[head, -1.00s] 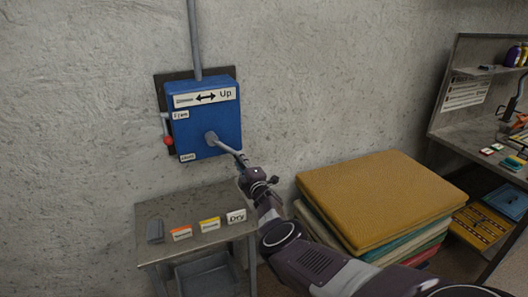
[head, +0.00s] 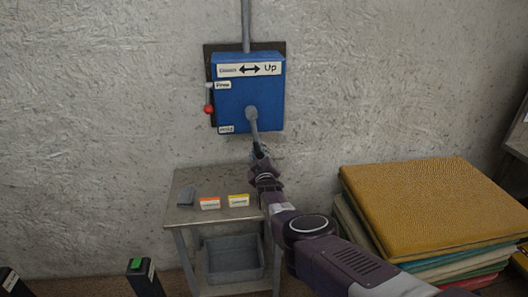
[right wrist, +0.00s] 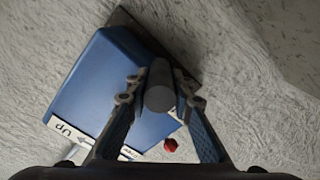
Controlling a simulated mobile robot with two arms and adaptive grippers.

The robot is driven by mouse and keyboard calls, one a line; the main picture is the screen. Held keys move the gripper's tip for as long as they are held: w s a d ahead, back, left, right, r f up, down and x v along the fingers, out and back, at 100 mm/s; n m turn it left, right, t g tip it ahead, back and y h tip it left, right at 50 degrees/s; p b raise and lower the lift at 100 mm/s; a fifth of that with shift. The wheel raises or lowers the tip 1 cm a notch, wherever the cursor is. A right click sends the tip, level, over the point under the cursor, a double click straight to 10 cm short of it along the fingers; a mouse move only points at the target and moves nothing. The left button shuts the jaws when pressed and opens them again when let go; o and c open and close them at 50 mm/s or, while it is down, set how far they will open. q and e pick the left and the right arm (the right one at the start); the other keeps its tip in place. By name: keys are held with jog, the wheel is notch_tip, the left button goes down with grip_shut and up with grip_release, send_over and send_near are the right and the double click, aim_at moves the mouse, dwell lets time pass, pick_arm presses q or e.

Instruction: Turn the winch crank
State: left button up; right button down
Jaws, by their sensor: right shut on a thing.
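The blue winch box (head: 232,88) hangs on the wall, with a double-arrow label ending in "Up" on its front. Its grey crank (head: 254,128) comes out of the front and its arm points almost straight down. My right gripper (head: 260,156) is at the lower end of the crank. In the right wrist view, the round grey crank handle (right wrist: 159,92) sits between the two fingers, which are shut on it. A small lever with a red knob (head: 208,109) is on the box's left side; the knob also shows in the right wrist view (right wrist: 170,145). My left gripper is out of view.
A small metal table (head: 184,218) stands below the winch, with coloured cards, a grey block and a grey bin beneath. A stack of folded rugs (head: 425,205) stands to the right. A dark post with a green top (head: 145,278) is at the lower left.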

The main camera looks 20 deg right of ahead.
jog(key=shift+a+f, duration=0.25)
jog(key=shift+a, duration=0.2)
jog(key=c, duration=2.1)
grip_release()
jog(key=o, duration=0.4)
jog(key=shift+w, duration=0.2)
jog(key=shift+d+r, duration=0.1)
jog(key=shift+r, duration=0.15)
